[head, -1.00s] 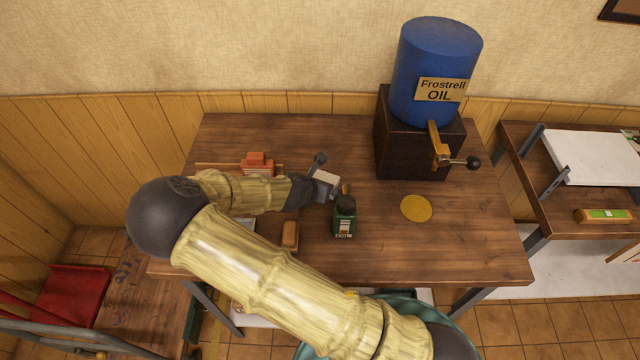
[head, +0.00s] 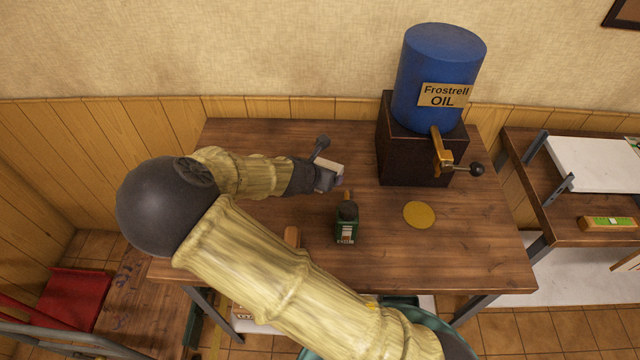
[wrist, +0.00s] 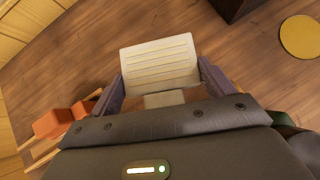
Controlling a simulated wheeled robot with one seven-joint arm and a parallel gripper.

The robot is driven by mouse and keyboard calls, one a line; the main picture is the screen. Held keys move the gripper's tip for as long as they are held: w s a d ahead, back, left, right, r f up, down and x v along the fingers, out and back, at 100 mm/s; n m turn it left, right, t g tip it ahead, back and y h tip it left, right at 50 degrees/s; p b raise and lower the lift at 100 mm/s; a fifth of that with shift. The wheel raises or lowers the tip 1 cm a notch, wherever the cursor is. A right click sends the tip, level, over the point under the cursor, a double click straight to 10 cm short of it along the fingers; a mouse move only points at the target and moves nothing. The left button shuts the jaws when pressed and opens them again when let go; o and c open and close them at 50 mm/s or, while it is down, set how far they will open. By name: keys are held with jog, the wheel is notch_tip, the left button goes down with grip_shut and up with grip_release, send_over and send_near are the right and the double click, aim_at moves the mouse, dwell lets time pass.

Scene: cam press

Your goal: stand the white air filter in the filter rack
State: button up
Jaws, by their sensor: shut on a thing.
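The white air filter (head: 331,169) is a small pale block in my gripper (head: 326,176) in the head view, over the back middle of the wooden table. In the wrist view the filter (wrist: 160,62) shows its ribbed white face between the two dark fingers of my gripper (wrist: 162,82). The gripper is shut on it. The filter appears to be held above the table top; its exact height is hard to tell. I cannot make out the filter rack for certain in either view.
A green bottle (head: 347,224) and a yellow disc (head: 419,214) are on the table (head: 470,255). A blue oil drum (head: 440,75) stands on a dark box at the back right. Orange-red pieces (wrist: 52,124) with wooden strips lie left in the wrist view. The table's right front is clear.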

aim_at(326, 165)
jog(key=shift+r, duration=1.5)
